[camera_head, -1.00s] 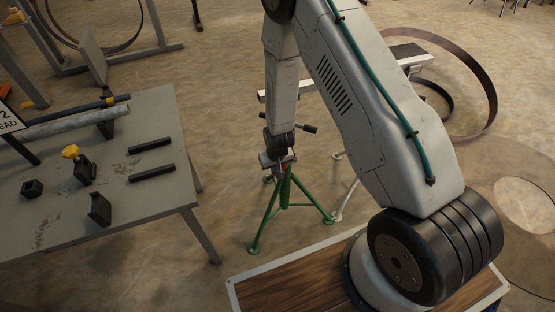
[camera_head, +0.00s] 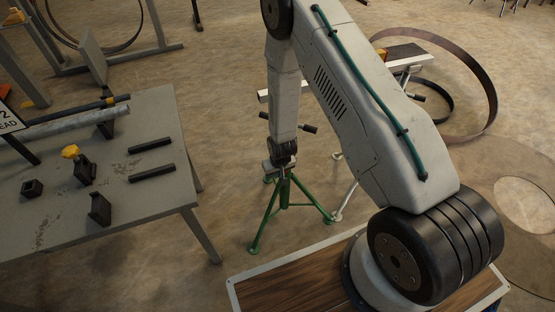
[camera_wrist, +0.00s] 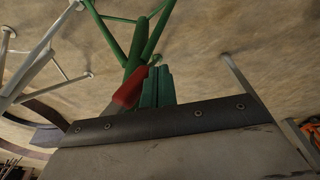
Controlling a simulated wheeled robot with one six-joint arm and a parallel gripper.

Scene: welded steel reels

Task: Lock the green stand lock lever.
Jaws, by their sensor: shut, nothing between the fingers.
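The green stand (camera_head: 285,192) is a tripod standing on the floor right of the table in the head view. Its green post and legs (camera_wrist: 137,48) show at the top of the wrist view. A red lever handle (camera_wrist: 128,89) sticks out beside the post, tilted. My gripper (camera_wrist: 158,70), with teal fingers, is shut and empty just right of the red handle. I cannot tell whether they touch. In the head view my arm's end is over the stand's top and hides most of it, including the lever.
A grey table (camera_head: 150,109) with black blocks and a pipe stands at left. A white-legged stand (camera_wrist: 38,65) is close beside the green one. A wooden-topped platform (camera_head: 290,288) is in front. Large steel rings lie at right. Bare floor lies between table and stand.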

